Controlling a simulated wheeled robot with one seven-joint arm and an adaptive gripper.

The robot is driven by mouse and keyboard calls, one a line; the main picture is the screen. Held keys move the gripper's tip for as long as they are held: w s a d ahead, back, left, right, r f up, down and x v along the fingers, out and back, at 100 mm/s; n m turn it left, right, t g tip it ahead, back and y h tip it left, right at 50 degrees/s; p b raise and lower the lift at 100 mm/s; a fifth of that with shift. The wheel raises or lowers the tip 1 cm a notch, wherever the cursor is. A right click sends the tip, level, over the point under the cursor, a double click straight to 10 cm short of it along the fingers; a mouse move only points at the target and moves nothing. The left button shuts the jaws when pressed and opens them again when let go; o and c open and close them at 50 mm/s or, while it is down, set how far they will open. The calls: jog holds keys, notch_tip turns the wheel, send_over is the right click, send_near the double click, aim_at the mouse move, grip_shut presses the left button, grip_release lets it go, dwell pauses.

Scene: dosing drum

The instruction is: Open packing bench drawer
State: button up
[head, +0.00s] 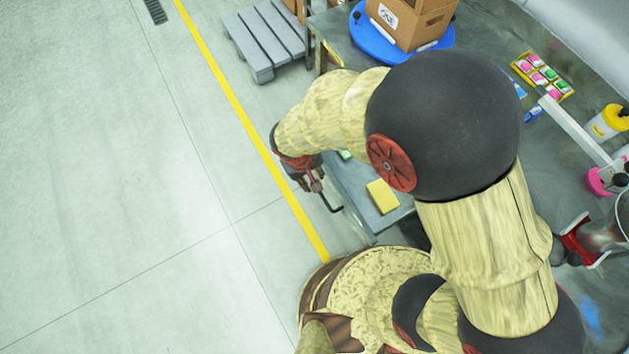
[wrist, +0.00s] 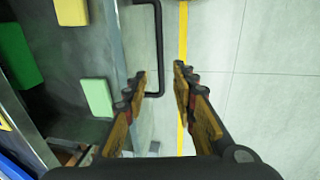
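The packing bench drawer (head: 352,183) stands pulled out from the bench, with its inside showing. Its black bar handle (head: 330,204) sticks out from the front; it also shows in the wrist view (wrist: 160,50). My gripper (head: 317,185) is at the handle's far end in the head view. In the wrist view my gripper (wrist: 161,75) is open, with one fingertip on each side of the handle's near end. Gaps show beside the bar, so the fingers are not closed on it. My arm hides part of the drawer in the head view.
A yellow block (head: 382,196) and green blocks (wrist: 97,97) lie in the drawer. The bench top (head: 480,60) carries a cardboard box (head: 410,22) on a blue turntable and a tray of coloured pieces (head: 542,75). A grey pallet (head: 265,38) stands beyond. Floor left is clear.

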notch_tip(320, 180, up, 6)
jog(key=shift+s+a+r, duration=0.2)
jog(key=shift+s+a, duration=0.2)
jog(key=shift+a, duration=0.05)
dwell(0.4)
jog(key=s+d+r+m+t+y, duration=0.1)
jog(key=s+d+r+m+t, duration=0.1)
jog(key=d+r, duration=1)
jog(key=s+d+r+m+t, duration=0.2)
jog(key=d+r+m, duration=0.3)
jog(key=d+r, duration=0.7)
notch_tip(320, 180, up, 3)
jog(key=shift+s+d+r+y, duration=0.15)
jog(key=shift+s+y, duration=0.25)
jog(key=shift+s, duration=0.45)
